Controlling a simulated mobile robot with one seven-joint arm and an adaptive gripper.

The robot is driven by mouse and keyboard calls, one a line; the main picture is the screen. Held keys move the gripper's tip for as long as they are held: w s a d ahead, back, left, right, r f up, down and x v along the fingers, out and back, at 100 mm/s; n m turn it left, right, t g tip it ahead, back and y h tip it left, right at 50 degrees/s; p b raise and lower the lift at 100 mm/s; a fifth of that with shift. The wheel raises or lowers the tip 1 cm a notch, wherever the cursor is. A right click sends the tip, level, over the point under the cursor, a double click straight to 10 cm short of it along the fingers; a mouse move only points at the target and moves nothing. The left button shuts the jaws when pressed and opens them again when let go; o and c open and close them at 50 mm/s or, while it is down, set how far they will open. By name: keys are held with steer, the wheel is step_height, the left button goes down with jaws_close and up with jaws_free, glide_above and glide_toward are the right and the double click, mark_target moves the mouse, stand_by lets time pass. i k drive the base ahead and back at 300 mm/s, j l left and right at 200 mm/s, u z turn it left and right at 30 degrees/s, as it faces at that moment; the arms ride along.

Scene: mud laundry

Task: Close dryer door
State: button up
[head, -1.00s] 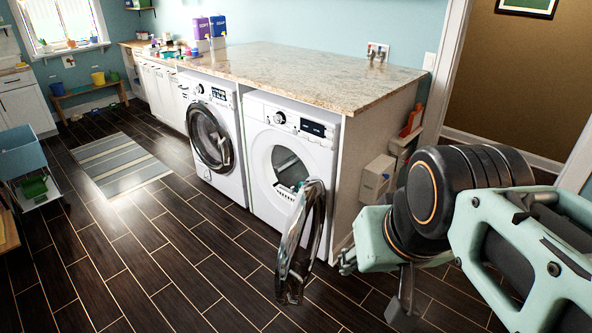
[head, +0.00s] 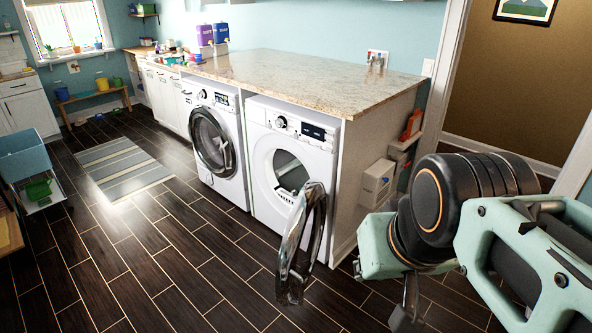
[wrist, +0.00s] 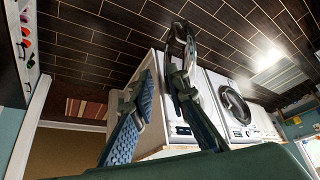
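The right-hand white front-loading machine (head: 264,200) stands under the counter with its round opening uncovered. Its door (head: 291,240), a chrome ring with dark glass, is swung wide open toward the front right. The same door shows at the top middle of the wrist view (wrist: 180,38), partly behind a finger. My gripper (wrist: 160,88) is open, with its two blue-grey fingers spread and nothing between them. In the head view my arm is at the right, to the right of the door and apart from it; the fingers are mostly hidden there.
A second machine (head: 216,142) to the left has its door shut. A granite counter (head: 310,78) covers both machines. Small boxes (head: 376,183) stand by the counter's right end. A striped rug (head: 122,166) and open dark floor lie to the left.

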mark_target(290, 285)
steer(key=i+z, duration=0.2)
steer(key=i, duration=0.8)
steer(key=k+l+u, duration=0.1)
steer(key=u, duration=0.3)
steer(key=i+j+z, duration=0.1)
steer(key=z, duration=0.3)
